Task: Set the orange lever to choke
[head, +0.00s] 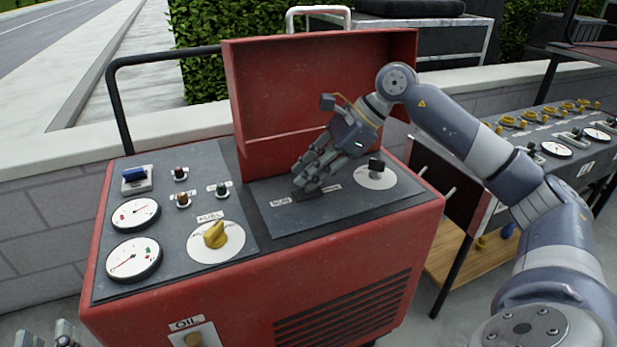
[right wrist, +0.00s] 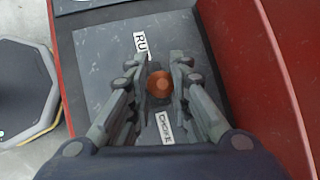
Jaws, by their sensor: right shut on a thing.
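The orange lever (right wrist: 160,84) stands between the RUN label (right wrist: 140,45) and the CHOKE label (right wrist: 165,128) in the right wrist view. My right gripper (right wrist: 160,88) is shut on the lever, one finger on each side of it. In the head view my right gripper (head: 308,184) reaches down onto the dark slot (head: 318,192) on the right panel and hides the lever. My left gripper (head: 48,337) shows only its fingertips at the bottom left corner, apart from each other, empty and away from the machine.
The red machine (head: 345,270) has a raised lid (head: 320,90) behind the panel. A yellow fuel knob (head: 214,235), gauges (head: 133,215) and a black knob (head: 376,166) sit on the panels. A second control panel (head: 560,130) stands at the right.

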